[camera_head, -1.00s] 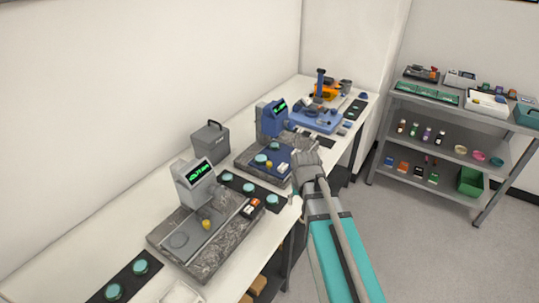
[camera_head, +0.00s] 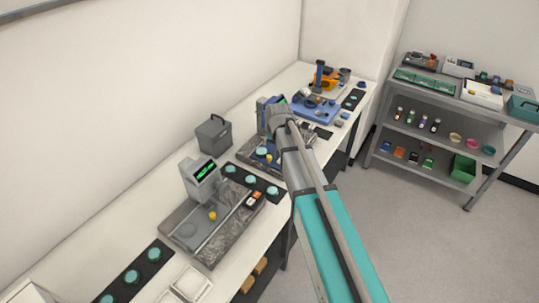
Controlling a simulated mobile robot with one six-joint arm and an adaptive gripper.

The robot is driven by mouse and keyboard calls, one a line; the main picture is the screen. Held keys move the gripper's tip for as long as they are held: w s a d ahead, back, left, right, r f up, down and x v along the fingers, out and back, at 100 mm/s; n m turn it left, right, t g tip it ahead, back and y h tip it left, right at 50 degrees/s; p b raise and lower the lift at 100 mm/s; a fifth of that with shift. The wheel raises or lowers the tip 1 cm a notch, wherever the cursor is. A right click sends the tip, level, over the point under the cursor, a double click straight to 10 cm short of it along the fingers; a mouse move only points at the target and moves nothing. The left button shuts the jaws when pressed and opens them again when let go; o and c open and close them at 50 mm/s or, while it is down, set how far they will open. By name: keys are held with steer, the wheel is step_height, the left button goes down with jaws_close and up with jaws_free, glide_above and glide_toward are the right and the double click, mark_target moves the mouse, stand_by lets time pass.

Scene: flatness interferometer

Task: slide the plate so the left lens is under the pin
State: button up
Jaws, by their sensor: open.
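My gripper (camera_head: 278,116) is at the far end of my arm, over the middle blue instrument (camera_head: 264,108). Its fingers are mostly hidden behind my wrist; it is open with nothing seen in it. The blue instrument stands on a dark stone base (camera_head: 243,153). A teal lens (camera_head: 262,152) and a yellow knob show on it beside my arm; the rest of its plate and its pin are hidden. A nearer grey instrument (camera_head: 201,179) with a green display stands on a grey stone base with a grey plate (camera_head: 208,228) and a yellow knob (camera_head: 212,216). Its pin is too small to make out.
A black strip with teal discs (camera_head: 251,180) lies between the two instruments, another (camera_head: 133,275) at the near left. A grey case (camera_head: 213,134) stands by the wall. A blue and orange device (camera_head: 318,103) stands farther back. A shelf rack (camera_head: 450,112) stands right, across open floor.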

mark_target(269, 156)
steer(key=shift+f, duration=0.15)
steer(key=b+x, duration=1.2)
steer(key=x, duration=0.1)
steer(key=shift+f+b, duration=0.3)
steer(key=shift+b, duration=0.05)
stand_by(0.5)
jaws_close()
stand_by(0.5)
